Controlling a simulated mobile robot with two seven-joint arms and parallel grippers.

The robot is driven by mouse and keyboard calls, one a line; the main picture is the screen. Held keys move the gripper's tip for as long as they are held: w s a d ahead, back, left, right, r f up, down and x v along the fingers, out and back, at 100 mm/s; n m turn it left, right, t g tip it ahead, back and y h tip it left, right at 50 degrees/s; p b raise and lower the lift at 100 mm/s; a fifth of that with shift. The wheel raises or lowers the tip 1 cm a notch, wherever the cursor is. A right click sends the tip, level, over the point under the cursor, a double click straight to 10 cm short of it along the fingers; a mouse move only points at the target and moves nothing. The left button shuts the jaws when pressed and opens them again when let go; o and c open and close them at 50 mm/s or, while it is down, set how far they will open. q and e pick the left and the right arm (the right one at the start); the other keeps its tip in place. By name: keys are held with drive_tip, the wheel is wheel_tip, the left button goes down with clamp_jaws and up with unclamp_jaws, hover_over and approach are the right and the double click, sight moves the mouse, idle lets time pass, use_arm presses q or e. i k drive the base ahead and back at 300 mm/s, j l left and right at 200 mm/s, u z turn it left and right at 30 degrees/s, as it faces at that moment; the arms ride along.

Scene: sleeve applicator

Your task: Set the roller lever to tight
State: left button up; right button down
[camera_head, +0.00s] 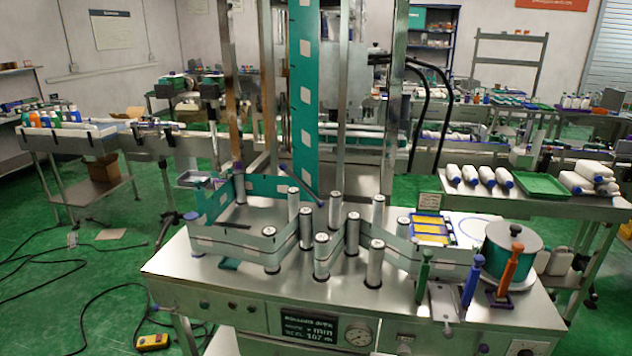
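A metal machine table (210,283) stands in front of me, with several upright steel rollers (321,256) and a teal and clear film web threaded around them. Three upright handles stand at the table's right front: a green one (424,272), a blue one (471,284) and an orange one (509,268). The orange one leans slightly right. A thin dark rod with a blue knob (283,168) slants among the rear rollers. I cannot tell which of these is the roller lever, and no tight marking is readable. Neither of my grippers is in view.
A display (309,326) and a round gauge (358,335) are on the front panel. A side table at right holds white bottles (487,176) and a green tray (541,185). Black cables (70,265) lie on the floor at left.

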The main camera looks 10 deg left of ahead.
sight(157, 307)
drive_tip(key=u, duration=1.45)
